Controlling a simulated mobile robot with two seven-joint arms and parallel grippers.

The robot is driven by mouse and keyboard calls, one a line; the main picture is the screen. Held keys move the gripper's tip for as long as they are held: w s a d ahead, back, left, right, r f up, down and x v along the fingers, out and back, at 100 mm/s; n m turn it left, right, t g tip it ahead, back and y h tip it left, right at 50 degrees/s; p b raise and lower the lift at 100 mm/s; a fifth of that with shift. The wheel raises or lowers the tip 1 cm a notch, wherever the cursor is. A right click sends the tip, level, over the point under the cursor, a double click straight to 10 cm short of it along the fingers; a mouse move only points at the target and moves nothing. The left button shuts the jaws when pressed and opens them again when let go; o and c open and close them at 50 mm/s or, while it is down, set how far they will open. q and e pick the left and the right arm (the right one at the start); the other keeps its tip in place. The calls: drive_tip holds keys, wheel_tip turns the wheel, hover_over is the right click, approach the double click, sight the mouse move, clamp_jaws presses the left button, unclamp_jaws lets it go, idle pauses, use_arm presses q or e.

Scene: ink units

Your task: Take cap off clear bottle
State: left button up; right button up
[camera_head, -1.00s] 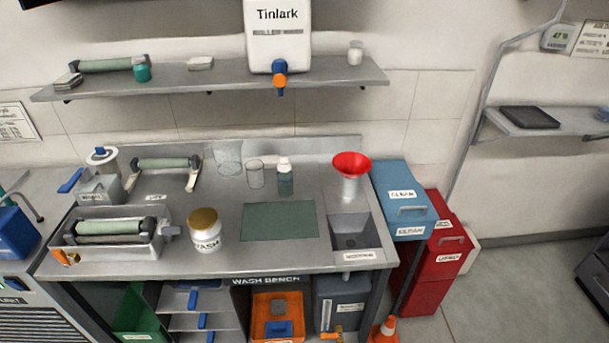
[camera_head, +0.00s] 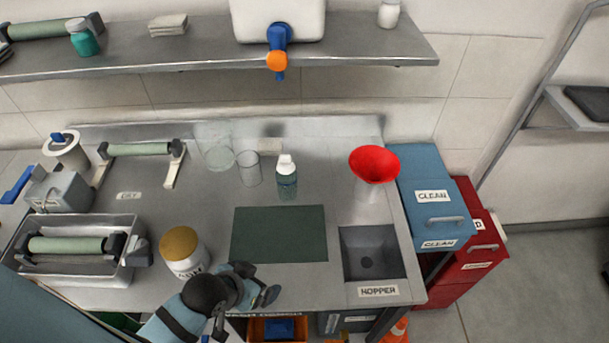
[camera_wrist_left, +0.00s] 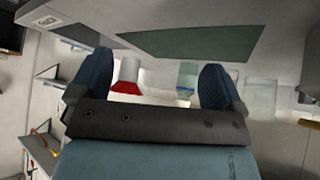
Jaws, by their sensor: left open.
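The clear bottle (camera_head: 287,182) stands upright on the bench behind the green mat. Its white cap (camera_head: 286,161) is on its top. In the left wrist view a pale teal shape between my fingers, probably the bottle (camera_wrist_left: 187,72), is partly hidden. My left gripper (camera_head: 257,283) is open and empty at the bench's front edge, to the right of the gold-lidded wash jar and well in front of the bottle. Its two dark fingers are apart in the left wrist view (camera_wrist_left: 155,82). My right gripper is not in view.
The green mat (camera_head: 279,248) is bare. A glass beaker (camera_head: 249,170) stands left of the bottle, and a red funnel (camera_head: 374,165) to its right. The wash jar (camera_head: 184,258) stands beside my left gripper. A shelf (camera_head: 180,62) overhangs the back.

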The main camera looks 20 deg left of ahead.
use_arm(q)
drive_tip(key=shift+w+a+r+g, duration=0.15)
drive_tip(key=shift+w+r+g, duration=0.05)
drive_tip(key=shift+r+g, duration=0.2)
drive_tip(key=n, duration=0.1)
drive_tip(key=n+t+h+b, duration=0.1)
drive_tip(key=n+t+h, duration=0.45)
drive_tip(key=n, duration=2.35)
approach(278, 178)
drive_tip(key=w+a+g+h, duration=0.2)
drive_tip(key=x, duration=0.3)
drive_tip(key=p+x, duration=0.1)
drive_tip(key=x, duration=0.3)
drive_tip(key=shift+w+a+f, duration=0.1)
drive_tip(key=shift+f, duration=0.4)
drive_tip(key=shift+y, duration=0.25)
drive_tip(key=shift+d+p+x, duration=0.2)
drive_tip(key=shift+p+x, duration=0.2)
drive_tip(key=shift+x, duration=2.5)
drive_tip(key=shift+r, duration=0.15)
drive_tip(key=c, duration=1.3)
